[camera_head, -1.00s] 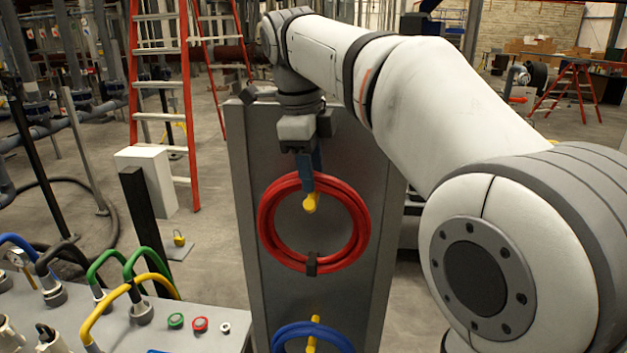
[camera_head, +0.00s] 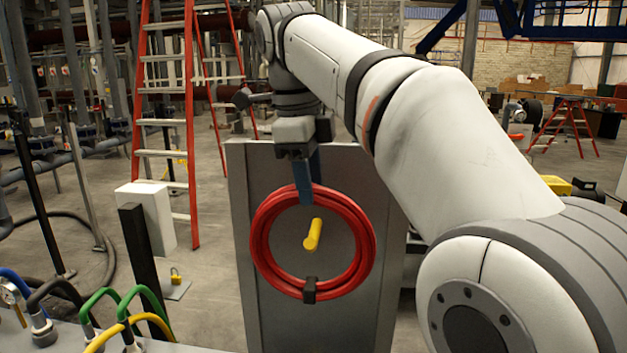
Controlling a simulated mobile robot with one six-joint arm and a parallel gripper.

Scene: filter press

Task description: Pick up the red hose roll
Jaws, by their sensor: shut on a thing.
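The red hose roll (camera_head: 262,265) is a coiled ring with a black clip (camera_head: 309,289) at its bottom. It hangs in front of the grey panel (camera_head: 350,320). My gripper (camera_head: 304,190) is at the top of the roll, its blue fingers pointing down and shut on the hose. The yellow peg (camera_head: 313,235) on the panel shows inside the ring, apart from the top of the coil. How far the roll stands from the panel is hard to tell.
A red ladder (camera_head: 165,120) stands at the back left, near a white box (camera_head: 147,216) and a dark post (camera_head: 143,260). Green hoses (camera_head: 135,297) and a yellow hose (camera_head: 110,335) rise at the lower left. Another red ladder (camera_head: 571,115) is far right.

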